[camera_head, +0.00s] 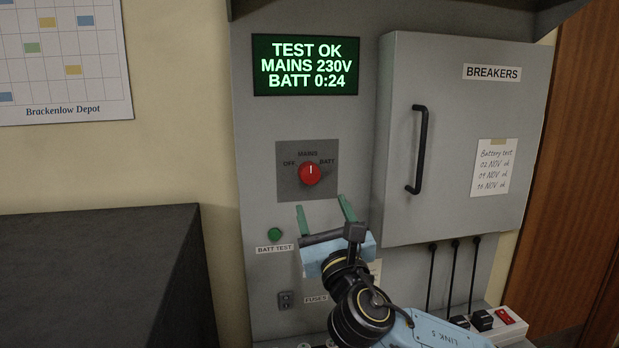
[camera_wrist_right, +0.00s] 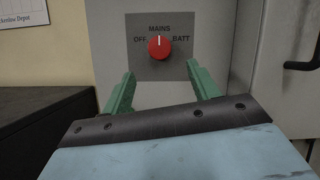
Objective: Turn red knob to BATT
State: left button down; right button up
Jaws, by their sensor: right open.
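The red knob (camera_head: 310,173) sits on a grey square plate (camera_head: 288,190) on the console, with OFF, MAINS and BATT marked around it. Its white pointer line stands upright, at MAINS. The knob also shows in the right wrist view (camera_wrist_right: 159,47), beyond my fingers. My right gripper (camera_head: 323,208) is open and empty, with green fingers, just below the knob and apart from it. In the right wrist view its fingertips (camera_wrist_right: 161,80) are spread to either side, below the knob. My left gripper is not in view.
A green screen (camera_head: 305,65) reads TEST OK, MAINS 230V, BATT 0:24. A green BATT TEST button (camera_head: 275,234) is left of my right gripper. The breaker cabinet (camera_head: 450,160) with a black handle (camera_head: 419,150) juts out at right. A dark cabinet (camera_head: 100,270) stands at left.

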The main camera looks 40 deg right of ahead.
aim_at(311, 179)
jog(key=x, duration=0.4)
jog(key=shift+w+r+p, duration=0.1)
jog(key=shift+r+p, duration=0.05)
jog(key=shift+p, duration=0.2)
jog(key=x, duration=0.3)
jog(key=shift+w+d+p, duration=0.25)
jog(key=shift+w+p, duration=0.05)
jog(key=shift+w+d+r, duration=0.1)
jog(key=shift+w+d, duration=0.1)
jog(key=shift+w, duration=0.2)
jog(key=c, duration=1)
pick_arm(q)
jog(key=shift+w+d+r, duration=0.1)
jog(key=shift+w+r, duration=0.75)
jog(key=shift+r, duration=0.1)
pick_arm(e)
jog(key=shift+o, duration=0.2)
